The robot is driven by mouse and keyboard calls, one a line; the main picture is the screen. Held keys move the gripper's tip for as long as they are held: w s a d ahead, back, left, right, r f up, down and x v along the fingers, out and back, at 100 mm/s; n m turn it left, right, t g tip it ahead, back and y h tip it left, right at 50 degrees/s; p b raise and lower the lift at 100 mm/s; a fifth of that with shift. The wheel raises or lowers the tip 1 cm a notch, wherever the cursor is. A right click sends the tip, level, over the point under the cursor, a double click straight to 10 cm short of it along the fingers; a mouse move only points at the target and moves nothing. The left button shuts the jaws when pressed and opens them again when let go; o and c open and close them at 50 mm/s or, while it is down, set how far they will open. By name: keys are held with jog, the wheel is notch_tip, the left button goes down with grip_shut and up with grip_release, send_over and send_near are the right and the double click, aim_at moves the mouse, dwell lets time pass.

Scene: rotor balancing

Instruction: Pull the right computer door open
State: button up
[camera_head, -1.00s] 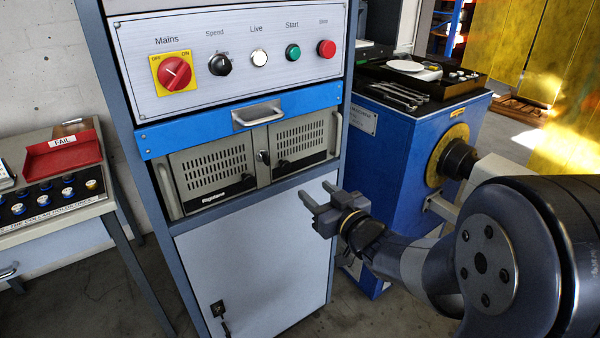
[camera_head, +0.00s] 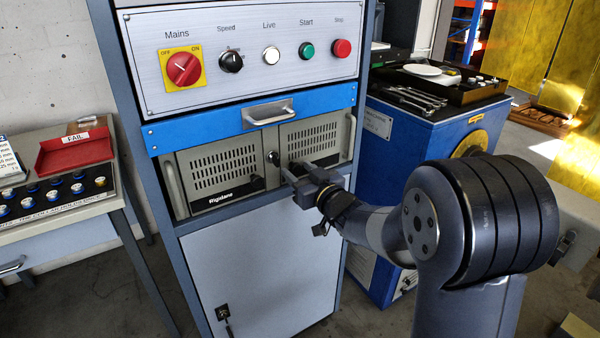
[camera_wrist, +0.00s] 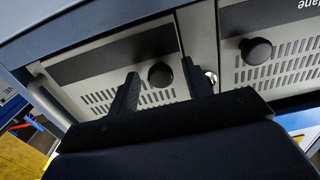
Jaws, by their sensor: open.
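The right computer door (camera_head: 322,136) is a cream panel with a vent grille, closed in the cabinet beside the left door (camera_head: 218,165). In the wrist view, the right door (camera_wrist: 100,97) shows at the left with a round black knob (camera_wrist: 162,75). My gripper (camera_head: 289,171) is in front of the right door near the middle seam, jaws open. In the wrist view my gripper's fingers (camera_wrist: 160,70) appear on either side of that knob, with nothing visibly clamped; I cannot tell how deep they reach. In the head view the fingers hide the right door's knob.
A blue drawer front with a metal handle (camera_head: 268,112) is just above the doors. The control panel (camera_head: 240,55) is higher up. A blue machine (camera_head: 412,150) with wrenches on top stands at the right. A bench with a red tray (camera_head: 74,151) is at the left.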

jog(key=shift+c, duration=0.6)
grip_shut()
